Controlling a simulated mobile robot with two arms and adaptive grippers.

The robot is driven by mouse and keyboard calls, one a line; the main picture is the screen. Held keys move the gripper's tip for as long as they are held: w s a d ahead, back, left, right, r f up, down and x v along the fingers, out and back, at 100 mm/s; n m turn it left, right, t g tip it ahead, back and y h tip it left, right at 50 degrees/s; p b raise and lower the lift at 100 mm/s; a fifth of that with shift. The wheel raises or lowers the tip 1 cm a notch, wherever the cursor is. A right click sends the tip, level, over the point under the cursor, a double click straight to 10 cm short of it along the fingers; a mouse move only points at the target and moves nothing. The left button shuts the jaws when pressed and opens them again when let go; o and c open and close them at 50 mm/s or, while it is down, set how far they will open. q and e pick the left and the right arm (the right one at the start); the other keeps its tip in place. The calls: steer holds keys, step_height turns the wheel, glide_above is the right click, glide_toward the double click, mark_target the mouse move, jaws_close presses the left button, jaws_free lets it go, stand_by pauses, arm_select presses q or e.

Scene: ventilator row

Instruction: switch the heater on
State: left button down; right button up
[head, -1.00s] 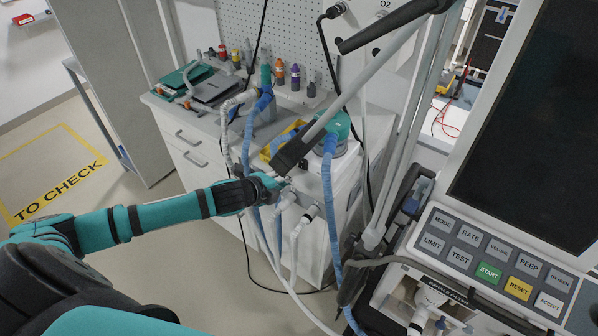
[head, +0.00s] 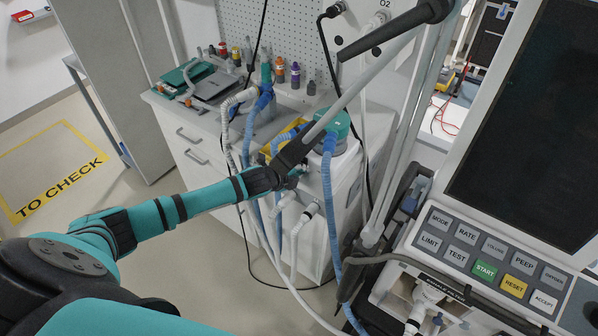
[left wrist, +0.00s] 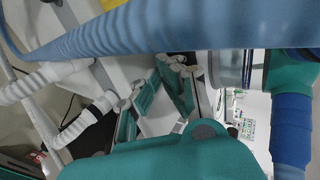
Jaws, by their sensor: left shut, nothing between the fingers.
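The heater is the white humidifier unit (head: 345,170) with a teal-topped chamber (head: 338,123), standing at the end of the counter in the head view. Blue hoses run to its top, and a black support arm crosses in front of it. Its switch cannot be made out. My left gripper (head: 292,181) is shut and empty, close to the unit's front left side and the white hose ports. Whether it touches is unclear. In the left wrist view a blue hose (left wrist: 150,32) crosses near the camera, and white hose elbows (left wrist: 85,122) are at the left. My right gripper is not in view.
A ventilator panel with buttons (head: 486,268) and a dark screen fills the right. White hoses (head: 293,240) hang below my left gripper. The counter (head: 205,125) holds trays and several coloured bottles. The floor at left, marked "TO CHECK", is clear.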

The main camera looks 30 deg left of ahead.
arm_select(q)
steer(key=shift+w+f+t+b, duration=0.15)
steer(key=shift+w+t+b, duration=0.05)
steer(key=shift+t+b, duration=0.1)
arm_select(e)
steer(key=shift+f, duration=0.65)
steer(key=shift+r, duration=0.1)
